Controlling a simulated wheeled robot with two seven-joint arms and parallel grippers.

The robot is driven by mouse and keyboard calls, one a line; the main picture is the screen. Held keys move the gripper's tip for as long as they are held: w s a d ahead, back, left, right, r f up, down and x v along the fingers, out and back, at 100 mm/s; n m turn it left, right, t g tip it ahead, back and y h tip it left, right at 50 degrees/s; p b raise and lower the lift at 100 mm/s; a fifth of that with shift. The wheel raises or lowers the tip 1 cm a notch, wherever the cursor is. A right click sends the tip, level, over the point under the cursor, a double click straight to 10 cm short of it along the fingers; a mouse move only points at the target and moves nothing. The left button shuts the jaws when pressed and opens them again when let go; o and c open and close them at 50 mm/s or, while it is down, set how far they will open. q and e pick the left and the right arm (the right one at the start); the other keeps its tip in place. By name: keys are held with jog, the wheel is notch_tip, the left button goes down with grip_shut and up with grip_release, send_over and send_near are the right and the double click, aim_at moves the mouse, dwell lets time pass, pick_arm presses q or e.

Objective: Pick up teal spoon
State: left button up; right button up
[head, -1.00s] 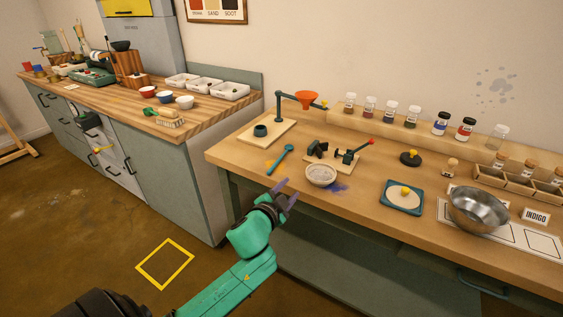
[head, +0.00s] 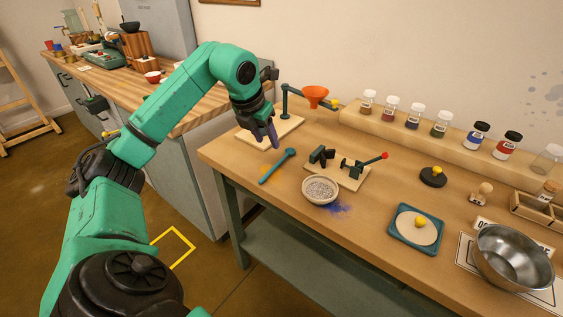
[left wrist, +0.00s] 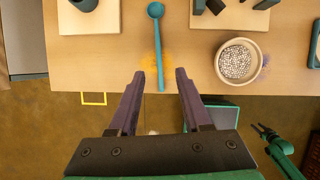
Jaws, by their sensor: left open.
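The teal spoon (head: 276,168) lies on the wooden table (head: 330,225) near its front left edge, over a patch of orange powder. In the left wrist view the spoon (left wrist: 158,45) points its round bowl away from me, and its handle runs down between the jaw tips. My left gripper (head: 272,140) is above the table, just behind and left of the spoon in the head view, with fingers pointing down. In the left wrist view the left gripper (left wrist: 160,88) is open and empty, its fingers on either side of the handle's line.
A speckled bowl (head: 320,190) stands right of the spoon. A stand with an orange funnel (head: 315,93) is behind it, partly covered by my gripper. A clamp on a board (head: 352,170) and a teal tray (head: 416,243) are farther right.

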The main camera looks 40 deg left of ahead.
pick_arm(q)
send_near(277, 163)
jog(key=shift+s+d+f, duration=0.1)
jog(key=shift+d+f, duration=0.25)
jog(key=shift+f, duration=0.05)
jog(key=x, duration=0.2)
jog(key=p+x, duration=0.1)
jog(key=x, duration=0.1)
jog(key=p+x, duration=0.1)
jog(key=x, duration=0.1)
jog(key=shift+w+a+f, duration=0.2)
jog(key=shift+w+a, duration=0.1)
jog(key=shift+w, duration=0.1)
jog(key=shift+w+a+f, duration=0.1)
jog(key=shift+w+f, duration=0.05)
jog(key=shift+f, duration=0.25)
jog(key=shift+r, duration=0.1)
grip_shut()
pick_arm(e)
jog(key=shift+s+a+r, duration=0.1)
jog(key=shift+s+r, duration=0.1)
jog(key=shift+r, duration=0.3)
jog(key=shift+s+a+r, duration=0.1)
jog(key=shift+s+r, duration=0.05)
jog(key=shift+r, duration=0.3)
